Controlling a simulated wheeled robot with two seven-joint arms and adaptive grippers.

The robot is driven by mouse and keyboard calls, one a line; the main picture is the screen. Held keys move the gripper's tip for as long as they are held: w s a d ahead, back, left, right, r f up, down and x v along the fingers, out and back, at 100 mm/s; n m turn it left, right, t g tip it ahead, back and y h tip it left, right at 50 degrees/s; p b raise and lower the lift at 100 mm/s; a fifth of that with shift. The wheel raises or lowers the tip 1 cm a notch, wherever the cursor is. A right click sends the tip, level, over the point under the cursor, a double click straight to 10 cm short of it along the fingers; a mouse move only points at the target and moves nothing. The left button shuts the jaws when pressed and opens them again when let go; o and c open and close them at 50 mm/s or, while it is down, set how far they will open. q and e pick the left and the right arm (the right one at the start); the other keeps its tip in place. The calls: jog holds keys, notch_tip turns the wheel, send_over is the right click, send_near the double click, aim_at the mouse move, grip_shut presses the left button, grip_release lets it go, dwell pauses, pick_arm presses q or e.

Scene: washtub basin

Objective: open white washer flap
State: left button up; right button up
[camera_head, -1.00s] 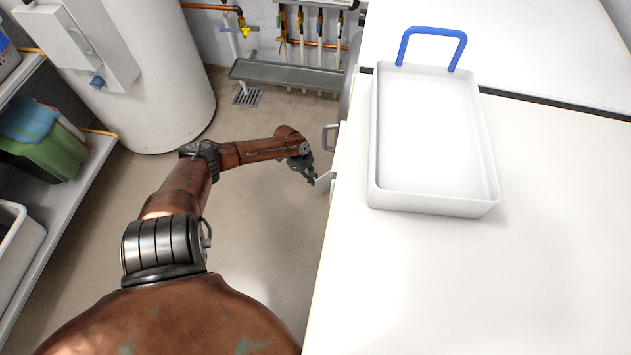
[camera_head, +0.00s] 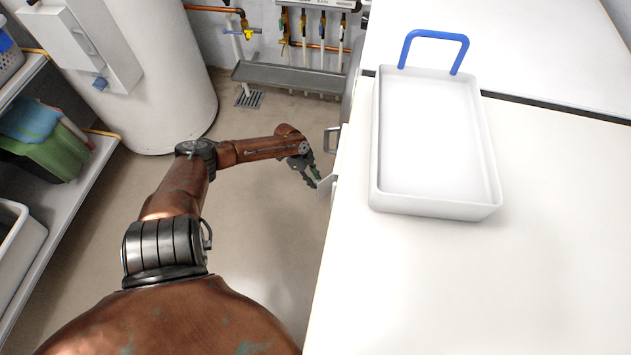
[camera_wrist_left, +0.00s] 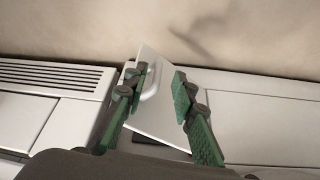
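The white washer flap (camera_wrist_left: 160,108) stands out at an angle from the white machine front in the left wrist view, with a raised handle lip on its left part. In the head view only a small corner of the flap (camera_head: 326,184) shows beside the edge of the white top. My left gripper (camera_head: 315,181) is at this corner, with its two fingers spread apart. In the left wrist view the green fingers of my left gripper (camera_wrist_left: 158,80) are on either side of the flap, not closed together; contact is unclear. A dark opening shows below the flap. My right gripper is not in view.
A white tray (camera_head: 374,190) with a blue handle (camera_head: 435,34) stands on the white top (camera_head: 420,290). A grey handle (camera_head: 331,138) sticks out beyond the flap. A louvred panel (camera_wrist_left: 60,75) is left in the wrist view. The floor (camera_head: 255,215) beside my left arm is clear.

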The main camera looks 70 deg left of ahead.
pick_arm(q)
jog(key=v, duration=1)
jog(key=shift+r, duration=0.2)
